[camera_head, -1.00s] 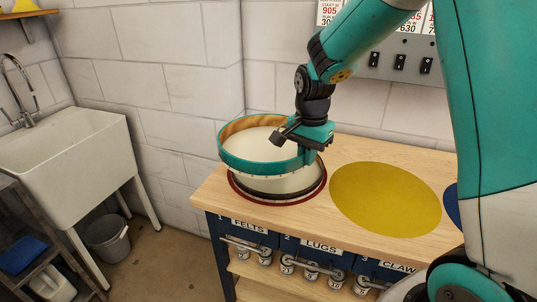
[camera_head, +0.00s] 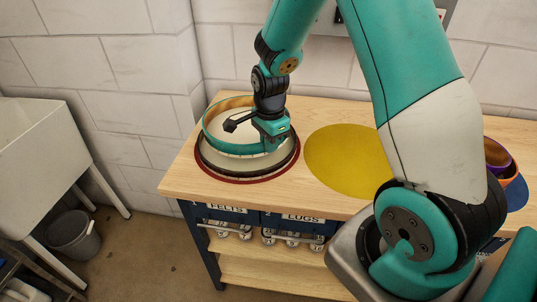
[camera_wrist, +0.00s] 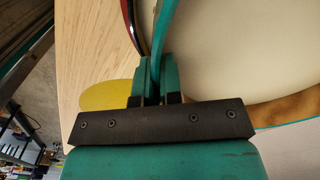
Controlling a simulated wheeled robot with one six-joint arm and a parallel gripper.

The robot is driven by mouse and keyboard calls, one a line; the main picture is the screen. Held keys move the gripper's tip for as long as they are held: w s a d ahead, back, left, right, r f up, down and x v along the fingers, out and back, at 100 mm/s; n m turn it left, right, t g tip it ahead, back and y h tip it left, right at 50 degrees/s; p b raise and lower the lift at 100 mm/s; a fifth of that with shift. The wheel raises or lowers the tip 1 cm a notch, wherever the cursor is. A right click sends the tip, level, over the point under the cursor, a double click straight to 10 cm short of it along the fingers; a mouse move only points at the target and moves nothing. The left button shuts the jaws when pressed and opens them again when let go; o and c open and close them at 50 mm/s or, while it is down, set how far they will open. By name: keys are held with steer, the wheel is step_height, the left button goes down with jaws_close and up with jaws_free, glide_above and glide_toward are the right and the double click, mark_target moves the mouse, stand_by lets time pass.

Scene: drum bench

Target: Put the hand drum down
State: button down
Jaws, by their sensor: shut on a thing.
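The hand drum (camera_head: 228,147) has a teal hoop, a tan inside and a pale skin. It lies roughly level at the left end of the bench in the head view. My gripper (camera_head: 270,137) is shut on the right side of its hoop. In the wrist view the fingers (camera_wrist: 157,75) pinch the teal hoop (camera_wrist: 166,22), with the pale skin to the right. Below the drum is a pale round thing with a dark rim (camera_head: 212,170), on a red round mat (camera_head: 238,181). I cannot tell whether the hand drum touches it.
A yellow round mat (camera_head: 340,160) lies bare on the wooden bench (camera_head: 300,205) to the right. A purple and orange round thing (camera_head: 497,158) stands at the far right, partly behind my arm. A block wall (camera_head: 130,80) is behind; a sink (camera_head: 35,150) is left.

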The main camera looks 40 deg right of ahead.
steer(key=shift+f, duration=2.35)
steer(key=shift+f, duration=0.3)
steer(key=c, duration=1.7)
jaws_free()
steer(key=shift+o, duration=0.7)
steer(key=shift+r, duration=0.1)
